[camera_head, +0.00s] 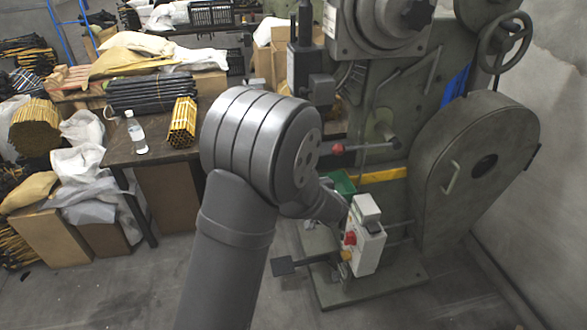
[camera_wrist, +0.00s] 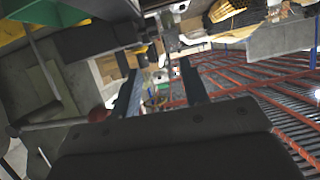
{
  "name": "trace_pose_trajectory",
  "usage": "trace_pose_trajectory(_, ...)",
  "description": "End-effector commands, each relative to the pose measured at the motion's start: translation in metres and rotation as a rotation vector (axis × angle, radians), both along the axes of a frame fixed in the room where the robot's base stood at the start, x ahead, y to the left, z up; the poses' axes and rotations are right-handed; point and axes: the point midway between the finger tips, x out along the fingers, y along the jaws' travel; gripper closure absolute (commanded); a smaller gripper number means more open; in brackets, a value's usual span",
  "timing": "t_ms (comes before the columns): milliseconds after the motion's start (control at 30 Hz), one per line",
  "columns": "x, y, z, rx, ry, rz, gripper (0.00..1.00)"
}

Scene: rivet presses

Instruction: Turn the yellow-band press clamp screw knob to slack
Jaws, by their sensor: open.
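The press (camera_head: 470,150) with a yellow band (camera_head: 383,175) stands at the right in the head view. A black lobed knob (camera_head: 418,14) sits at its top edge; I cannot tell whether this is the clamp screw knob. My gripper is hidden behind my own arm in the head view. In the wrist view my gripper (camera_wrist: 160,68) is open, its two dark fingers apart. Small dark and pale parts show beyond the fingertips, too small to name. Nothing is clearly held. A yellow strip (camera_wrist: 40,22) shows at the wrist view's upper left.
A lever with a red ball (camera_head: 338,149) juts from the press; a red ball (camera_wrist: 97,114) also shows beside my left finger in the wrist view. A white control box (camera_head: 366,235) stands below. A table with a bottle (camera_head: 136,132) and rod bundles is at left.

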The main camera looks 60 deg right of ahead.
Motion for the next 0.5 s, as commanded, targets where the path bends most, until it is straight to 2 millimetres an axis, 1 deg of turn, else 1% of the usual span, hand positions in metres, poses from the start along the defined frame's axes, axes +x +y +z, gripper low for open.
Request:
trace_pose_trajectory(33,-0.005,0.001,-0.003,-0.007,0.003,-0.018,0.59)
trace_pose_trajectory(100,-0.009,0.001,-0.004,-0.015,0.007,-0.032,0.59)
trace_pose_trajectory(233,-0.006,-0.003,-0.008,-0.021,0.01,-0.039,0.59)
trace_pose_trajectory(367,0.008,-0.015,-0.016,-0.02,0.009,-0.036,0.59)
trace_pose_trajectory(500,0.028,-0.035,-0.027,-0.02,0.009,-0.035,0.59)
